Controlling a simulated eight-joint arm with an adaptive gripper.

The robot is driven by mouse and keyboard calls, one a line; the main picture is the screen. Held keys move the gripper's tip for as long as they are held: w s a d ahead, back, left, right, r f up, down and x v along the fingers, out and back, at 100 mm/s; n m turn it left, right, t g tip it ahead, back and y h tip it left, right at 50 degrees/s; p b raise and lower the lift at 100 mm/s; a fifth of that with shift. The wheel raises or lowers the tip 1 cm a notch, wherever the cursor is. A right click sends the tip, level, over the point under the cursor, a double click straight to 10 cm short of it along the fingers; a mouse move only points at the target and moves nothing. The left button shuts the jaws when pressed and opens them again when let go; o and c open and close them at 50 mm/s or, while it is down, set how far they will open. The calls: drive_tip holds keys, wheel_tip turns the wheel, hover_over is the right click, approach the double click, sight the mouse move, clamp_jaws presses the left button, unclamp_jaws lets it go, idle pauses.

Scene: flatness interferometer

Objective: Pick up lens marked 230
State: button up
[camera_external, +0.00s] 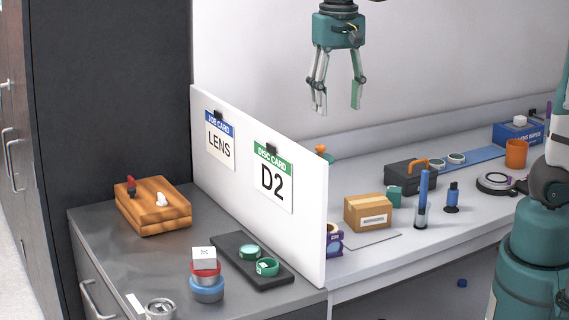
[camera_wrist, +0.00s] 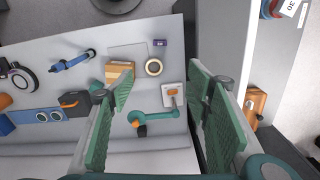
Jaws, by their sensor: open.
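My gripper (camera_external: 338,108) hangs high above the bench beyond the white partition, open and empty. In the wrist view its green fingers (camera_wrist: 160,90) stand wide apart. Two green-rimmed lens-like discs (camera_external: 249,251) (camera_external: 267,267) lie on a dark tray (camera_external: 228,246) on the grey cabinet. A white block (camera_external: 204,257) tops a red and blue stack (camera_external: 207,288) beside them. In the wrist view a white face (camera_wrist: 290,8) at the top right edge is cut off, with only "30" readable. I cannot tell which item is the lens marked 230.
The white partition (camera_external: 310,233) separates cabinet from bench and carries cards "LENS" and "D2". A wooden box (camera_external: 152,207) stands at the cabinet's back. The bench holds a carton (camera_external: 367,213), black case (camera_external: 409,177), blue strip with rings (camera_external: 478,158) and orange cup (camera_external: 516,154).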

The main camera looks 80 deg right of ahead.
hover_over(334, 232)
wheel_tip(334, 232, down, 27)
drive_tip(key=shift+a+r, duration=0.1)
drive_tip(key=shift+r, duration=0.1)
drive_tip(key=shift+f, duration=0.1)
drive_tip(key=shift+f, duration=1.2)
drive_tip(key=shift+f, duration=0.15)
drive_tip(key=shift+f+b, duration=0.4)
drive_tip(key=shift+f, duration=2.05)
drive_tip(key=shift+c, duration=0.6)
drive_tip(key=c, duration=0.9)
